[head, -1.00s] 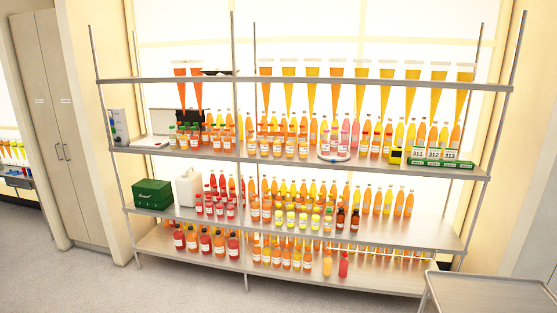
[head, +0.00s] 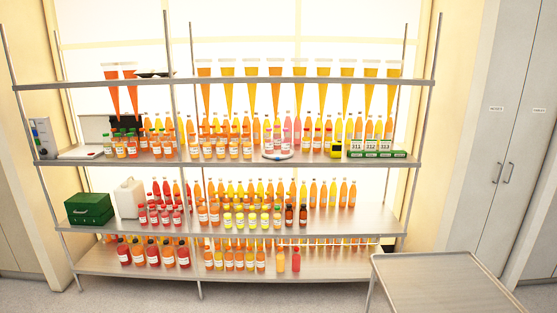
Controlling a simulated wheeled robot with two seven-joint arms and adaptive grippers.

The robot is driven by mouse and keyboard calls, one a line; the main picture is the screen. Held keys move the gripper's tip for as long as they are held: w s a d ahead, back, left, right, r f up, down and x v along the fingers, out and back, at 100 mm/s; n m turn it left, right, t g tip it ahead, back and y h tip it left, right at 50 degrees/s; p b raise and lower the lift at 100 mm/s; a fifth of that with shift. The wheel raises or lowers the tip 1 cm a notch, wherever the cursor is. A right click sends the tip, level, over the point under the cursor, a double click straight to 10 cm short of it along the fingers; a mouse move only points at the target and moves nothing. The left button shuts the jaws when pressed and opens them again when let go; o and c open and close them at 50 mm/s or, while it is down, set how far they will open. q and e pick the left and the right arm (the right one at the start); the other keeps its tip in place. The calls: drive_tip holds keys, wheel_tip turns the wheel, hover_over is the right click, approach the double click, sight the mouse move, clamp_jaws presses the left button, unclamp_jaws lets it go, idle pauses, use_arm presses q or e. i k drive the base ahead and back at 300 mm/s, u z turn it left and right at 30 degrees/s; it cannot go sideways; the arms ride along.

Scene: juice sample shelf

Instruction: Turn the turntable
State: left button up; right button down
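The turntable (head: 277,156) looks like a small round white disc with a dark rim. It sits near the front edge of the second shelf from the top, right of the middle. One or more small bottles (head: 281,138) with pinkish contents appear on or just behind it; which, I cannot tell. It is far from me across the room. Neither of my grippers is in view.
The wide metal shelf rack (head: 400,162) holds many juice bottles and hanging cones. A grey metal table (head: 440,285) is at the front right. Floor (head: 120,299) shows at the front left.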

sight(277, 155)
drive_tip(key=u, duration=0.4)
drive_tip(key=i, duration=1.3)
drive_tip(key=u, duration=0.35)
drive_tip(key=i, duration=1.65)
drive_tip(key=z, duration=0.3)
